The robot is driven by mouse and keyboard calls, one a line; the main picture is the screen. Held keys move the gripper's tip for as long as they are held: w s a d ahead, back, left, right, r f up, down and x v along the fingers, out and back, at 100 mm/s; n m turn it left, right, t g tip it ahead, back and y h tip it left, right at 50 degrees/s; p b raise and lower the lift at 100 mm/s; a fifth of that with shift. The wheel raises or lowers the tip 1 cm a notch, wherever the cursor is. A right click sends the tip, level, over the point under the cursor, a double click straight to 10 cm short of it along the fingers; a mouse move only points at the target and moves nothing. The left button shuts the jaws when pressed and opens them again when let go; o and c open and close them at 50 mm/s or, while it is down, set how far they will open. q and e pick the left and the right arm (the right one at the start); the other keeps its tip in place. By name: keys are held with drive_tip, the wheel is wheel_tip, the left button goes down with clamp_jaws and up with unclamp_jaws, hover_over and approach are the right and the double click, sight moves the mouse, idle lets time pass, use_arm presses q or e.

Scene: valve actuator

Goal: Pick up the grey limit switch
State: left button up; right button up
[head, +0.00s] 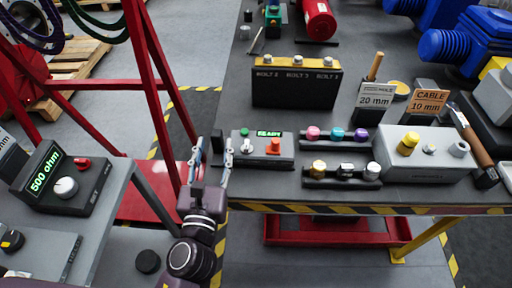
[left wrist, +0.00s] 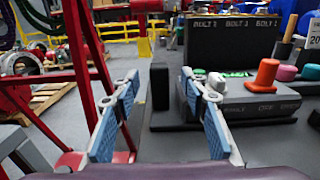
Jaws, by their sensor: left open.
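My left gripper (head: 213,155) is open and empty at the table's front left edge, its fingers pointing away from me. The same box shows in the left wrist view (left wrist: 255,108). A grey block (head: 432,168) at the right carries a yellow-topped piece (head: 408,144) and small grey pieces (head: 458,149). I cannot tell which piece is the limit switch.
Racks of coloured pieces (head: 337,134) and of yellow, white and silver pieces (head: 345,171) stand right of the control box. A black bolt box (head: 296,88) stands behind. A 500 ohm meter (head: 67,180) is on the left table. A hammer (head: 470,135) lies at the right.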

sight(216, 140)
use_arm(q)
drive_tip(key=w, duration=0.4)
drive_tip(key=shift+w+f, duration=0.2)
drive_tip(key=shift+w, duration=0.2)
drive_tip(key=shift+c, duration=0.6)
clamp_jaws()
drive_tip(key=shift+r, duration=0.1)
